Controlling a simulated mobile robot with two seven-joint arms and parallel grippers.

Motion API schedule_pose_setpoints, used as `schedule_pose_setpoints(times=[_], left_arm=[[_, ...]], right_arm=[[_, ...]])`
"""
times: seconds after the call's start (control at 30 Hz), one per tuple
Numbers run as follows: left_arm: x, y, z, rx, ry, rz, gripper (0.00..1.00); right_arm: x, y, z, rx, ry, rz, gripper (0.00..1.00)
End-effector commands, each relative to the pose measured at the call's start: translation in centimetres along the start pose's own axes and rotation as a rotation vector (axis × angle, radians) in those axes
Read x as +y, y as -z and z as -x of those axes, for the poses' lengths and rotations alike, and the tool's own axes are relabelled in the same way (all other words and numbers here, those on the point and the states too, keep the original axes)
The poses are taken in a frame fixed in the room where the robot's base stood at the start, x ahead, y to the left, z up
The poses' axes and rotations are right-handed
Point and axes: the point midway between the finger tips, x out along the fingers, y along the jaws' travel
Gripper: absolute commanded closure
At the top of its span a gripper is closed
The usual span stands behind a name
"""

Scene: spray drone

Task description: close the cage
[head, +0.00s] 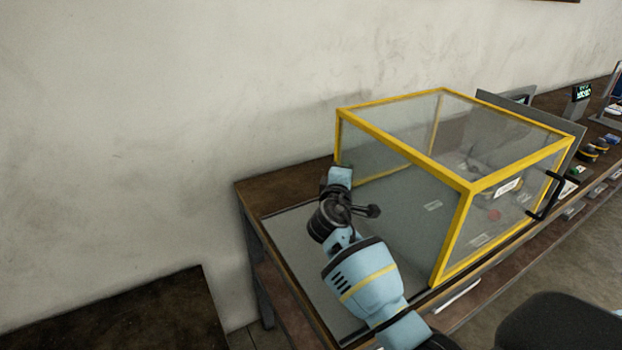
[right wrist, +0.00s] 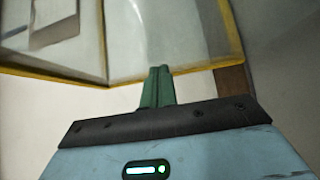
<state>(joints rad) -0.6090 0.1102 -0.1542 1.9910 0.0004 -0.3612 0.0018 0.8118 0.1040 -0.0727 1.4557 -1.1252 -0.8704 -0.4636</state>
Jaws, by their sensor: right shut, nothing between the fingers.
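The cage (head: 452,212) is a clear-walled box with a yellow frame, standing on a table. Its right front face has a white label and a black handle (head: 548,196); I cannot tell whether this face is fully shut. Through the walls a dim object with a red spot shows inside. My right gripper (head: 340,177) is at the cage's left side, near its rear left corner, its fingers hidden in the head view. In the right wrist view its green fingers (right wrist: 159,74) are together and empty, near a yellow frame edge (right wrist: 195,68). I cannot tell if they touch.
The table (head: 262,192) has a grey surface left of the cage, under my right arm. A wall stands close behind. Small devices (head: 596,146) and a small display (head: 581,92) stand right of the cage. Another dark tabletop (head: 140,318) is at lower left.

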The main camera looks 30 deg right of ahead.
Motion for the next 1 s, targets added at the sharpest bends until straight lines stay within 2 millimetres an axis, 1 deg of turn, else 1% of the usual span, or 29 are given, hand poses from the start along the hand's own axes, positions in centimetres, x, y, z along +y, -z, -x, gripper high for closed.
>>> schedule_pose_setpoints(times=[0.03,0.1,0.3,0.43,0.6,0.7,1.0], left_arm=[[-0.1,0.1,0.0,0.001,0.001,-0.001,0.50],[-0.1,0.0,0.0,-0.001,0.001,-0.002,0.50],[-0.1,-0.3,-0.1,-0.006,0.001,-0.002,0.50],[-0.1,-0.5,-0.2,-0.008,0.000,-0.001,0.50],[-0.1,-0.4,-0.4,-0.005,0.000,-0.002,0.50],[-0.1,-0.2,-0.4,-0.001,0.000,-0.002,0.50],[-0.1,-0.1,-0.5,0.001,0.000,-0.002,0.50]], right_arm=[[0.2,-1.7,-1.6,-0.009,-0.004,0.004,1.00],[0.2,-3.5,-3.3,-0.009,-0.004,0.004,1.00],[-0.1,-7.8,-7.7,-0.008,-0.001,0.004,1.00],[-0.2,-10.0,-9.9,-0.006,0.000,0.005,1.00],[-0.2,-11.9,-11.8,-0.005,0.002,0.003,1.00],[-0.2,-12.6,-12.5,-0.004,0.002,0.003,1.00],[-0.1,-13.3,-13.1,-0.006,0.001,0.001,1.00]])
